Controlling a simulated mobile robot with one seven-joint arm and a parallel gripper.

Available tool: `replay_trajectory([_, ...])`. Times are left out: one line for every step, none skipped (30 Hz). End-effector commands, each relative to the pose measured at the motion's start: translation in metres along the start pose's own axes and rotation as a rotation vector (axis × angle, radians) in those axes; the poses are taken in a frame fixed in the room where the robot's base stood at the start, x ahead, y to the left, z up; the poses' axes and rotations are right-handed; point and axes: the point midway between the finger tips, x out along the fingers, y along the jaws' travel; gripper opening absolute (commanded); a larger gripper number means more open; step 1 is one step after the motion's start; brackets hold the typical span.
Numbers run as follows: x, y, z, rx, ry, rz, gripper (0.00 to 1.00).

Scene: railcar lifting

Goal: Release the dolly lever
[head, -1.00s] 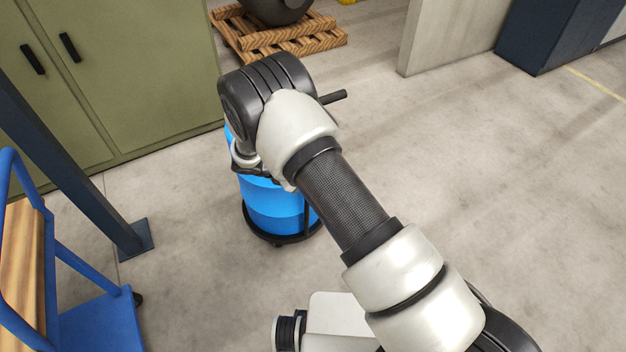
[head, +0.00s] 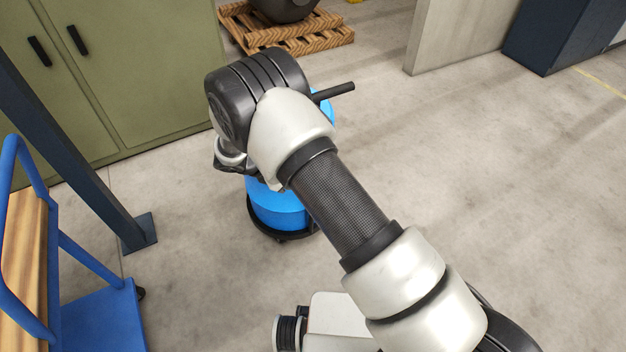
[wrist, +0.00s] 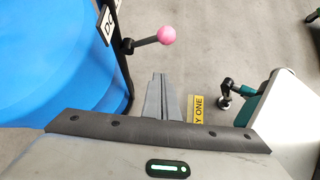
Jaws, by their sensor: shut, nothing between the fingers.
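The dolly lever (wrist: 148,41) is a short dark rod with a pink ball knob (wrist: 167,35) at its end, at the top middle of the wrist view. It sticks out to the right from the black dolly frame (wrist: 124,62) beside the blue drum (wrist: 60,60). My gripper (wrist: 160,82) is shut and empty, its fingertips a little below the knob in the picture and apart from it. In the head view the blue drum (head: 278,208) stands on its round black dolly (head: 283,236). My arm hides the lever and my fingers there.
A black handle bar (head: 335,92) sticks out beside the drum's top. A blue cart (head: 95,318) and dark post (head: 75,150) stand left, green cabinets (head: 140,70) behind. A yellow label (wrist: 198,110) and teal-edged white body (wrist: 275,110) lie right of my fingers. Floor right is clear.

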Motion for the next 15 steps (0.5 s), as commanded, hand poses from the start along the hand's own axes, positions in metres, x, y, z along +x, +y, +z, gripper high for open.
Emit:
replay_trajectory([-0.013,0.004,0.000,0.000,0.001,0.005,0.00])
replay_trajectory([-0.018,0.005,0.000,0.001,0.001,0.004,0.00])
replay_trajectory([-0.024,0.007,-0.001,0.001,0.002,0.003,0.00])
replay_trajectory([-0.028,0.007,-0.001,0.000,0.002,0.002,0.00])
replay_trajectory([-0.032,0.008,-0.002,0.000,0.001,0.002,0.00])
replay_trajectory([-0.036,0.009,-0.002,-0.001,0.001,0.002,0.00])
replay_trajectory([-0.039,0.010,-0.002,-0.001,0.001,0.002,0.00])
replay_trajectory([-0.042,0.011,-0.002,-0.001,0.001,0.002,0.00])
replay_trajectory([-0.044,0.011,-0.002,-0.001,0.001,0.002,0.00])
replay_trajectory([-0.045,0.011,-0.002,-0.001,0.000,0.001,0.00])
replay_trajectory([-0.046,0.012,-0.002,-0.001,0.000,0.001,0.00])
replay_trajectory([-0.047,0.012,-0.002,0.000,0.000,0.001,0.00])
replay_trajectory([-0.048,0.012,-0.002,0.000,0.000,0.001,0.00])
replay_trajectory([-0.048,0.012,-0.002,0.000,0.001,0.000,0.00])
replay_trajectory([-0.048,0.012,-0.002,0.000,0.001,0.000,0.00])
